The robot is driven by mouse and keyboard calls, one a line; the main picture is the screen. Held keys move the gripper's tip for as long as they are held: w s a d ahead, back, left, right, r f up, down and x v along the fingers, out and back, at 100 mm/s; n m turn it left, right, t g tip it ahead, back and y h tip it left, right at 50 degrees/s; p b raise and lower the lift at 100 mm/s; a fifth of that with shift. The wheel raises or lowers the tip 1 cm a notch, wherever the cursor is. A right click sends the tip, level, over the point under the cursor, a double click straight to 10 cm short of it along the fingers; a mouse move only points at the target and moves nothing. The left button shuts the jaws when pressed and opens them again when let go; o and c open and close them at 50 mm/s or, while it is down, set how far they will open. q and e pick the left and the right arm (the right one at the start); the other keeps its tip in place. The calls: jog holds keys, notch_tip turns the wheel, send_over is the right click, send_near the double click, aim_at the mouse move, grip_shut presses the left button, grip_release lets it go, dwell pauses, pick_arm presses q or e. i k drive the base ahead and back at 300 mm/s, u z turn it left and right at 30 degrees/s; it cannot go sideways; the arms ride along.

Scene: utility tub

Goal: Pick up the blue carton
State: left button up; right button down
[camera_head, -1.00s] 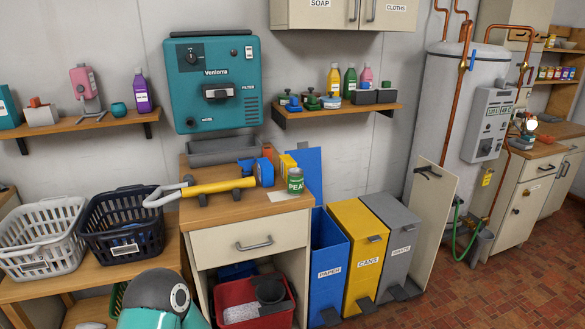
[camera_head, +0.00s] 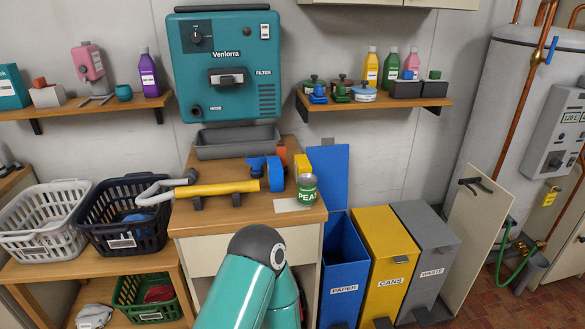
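I cannot make out a clear blue carton. A teal-blue box (camera_head: 12,90) stands at the far left end of the left wall shelf, partly cut off by the picture edge. A teal arm of mine rises at the bottom middle, in front of the drawer. Neither gripper is in view.
A white basket (camera_head: 40,226) and a black basket (camera_head: 122,212) stand on the left bench. Blue PAPER (camera_head: 342,292), yellow CANS (camera_head: 388,262) and grey WASTE (camera_head: 428,252) bins stand right of the worktop. A grey trough (camera_head: 236,146) sits at the worktop's back.

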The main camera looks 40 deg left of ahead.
aim_at(275, 171)
jog(key=u, duration=0.2)
jog(key=i, duration=0.65)
jog(key=u, duration=0.5)
